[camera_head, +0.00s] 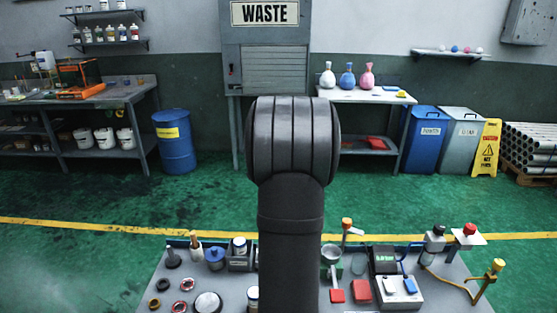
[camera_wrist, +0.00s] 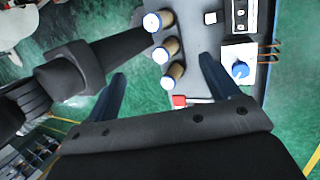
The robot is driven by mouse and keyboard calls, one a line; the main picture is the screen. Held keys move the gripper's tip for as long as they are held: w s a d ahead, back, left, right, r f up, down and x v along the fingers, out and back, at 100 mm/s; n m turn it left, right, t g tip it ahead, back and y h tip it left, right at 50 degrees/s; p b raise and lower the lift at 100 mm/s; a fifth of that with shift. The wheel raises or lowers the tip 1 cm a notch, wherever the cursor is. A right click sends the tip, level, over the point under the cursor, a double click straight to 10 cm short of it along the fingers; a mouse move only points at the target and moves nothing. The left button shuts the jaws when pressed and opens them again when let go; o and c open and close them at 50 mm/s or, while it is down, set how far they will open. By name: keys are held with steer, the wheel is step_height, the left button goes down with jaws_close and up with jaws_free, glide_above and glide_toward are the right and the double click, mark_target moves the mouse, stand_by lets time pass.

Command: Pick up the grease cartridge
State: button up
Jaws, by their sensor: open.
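In the wrist view, three upright cylinders with white-and-blue tops and tan sides stand in a row on the grey worktop: a far one (camera_wrist: 152,22), a middle one (camera_wrist: 160,48) and a near one (camera_wrist: 168,82). I cannot tell which thing is the grease cartridge. My gripper (camera_wrist: 163,68) is open, its two dark blue fingers wide apart, with nothing seen held. The near and middle cylinders show between the fingers in the picture; the gap in depth is unclear. In the head view my arm hides the middle of the worktop and my gripper is not visible.
In the wrist view a blue knob (camera_wrist: 240,70) sits beyond the right finger.

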steer(key=shift+c, duration=1)
steer(key=s+a+f+n+t+h, duration=0.2)
steer(key=s+a+f+t, duration=0.25)
steer(key=s, duration=0.35)
steer(key=shift+g, duration=0.25)
steer(key=f, duration=1.2)
steer(key=shift+s+f, duration=0.25)
steer(key=shift+f, duration=0.05)
steer(key=shift+s+a+f, duration=0.1)
steer(key=shift+a+f, duration=0.1)
steer(key=shift+f, duration=1.1)
steer(key=shift+s+a+f, duration=0.1)
steer(key=shift+a+f, duration=0.1)
steer(key=shift+f, duration=1.1)
